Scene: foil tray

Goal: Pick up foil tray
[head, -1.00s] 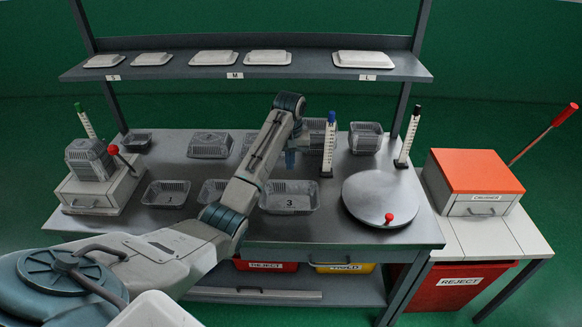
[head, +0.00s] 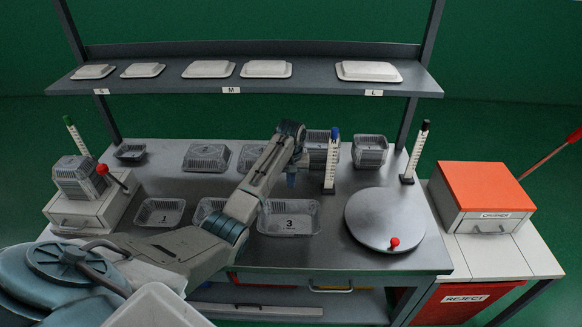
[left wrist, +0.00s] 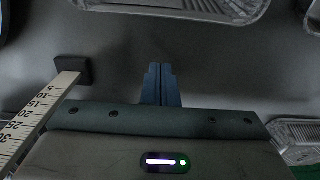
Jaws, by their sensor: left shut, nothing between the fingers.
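Several foil trays stand on the grey bench. Tray 1 (head: 161,213) is at front left, and tray 3 (head: 288,219) is front centre. A tray between them (head: 207,210) is partly hidden by my left arm. At the back are a small tray (head: 130,152), a larger tray (head: 207,158), a half-hidden tray (head: 250,158) and foil stacks (head: 369,150). My left gripper (head: 291,180) is shut and empty, pointing down behind tray 3. Its closed blue fingers (left wrist: 160,85) show in the left wrist view, apart from a foil tray (left wrist: 195,8). My right gripper is out of view.
A blue-topped scale post (head: 331,165) stands just right of my left gripper. A round plate (head: 392,218) with a red knob is at right. A foil stack (head: 78,178) sits on a white box at left. A shelf (head: 250,82) with lids hangs above; an orange-topped crusher (head: 487,187) stands beyond.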

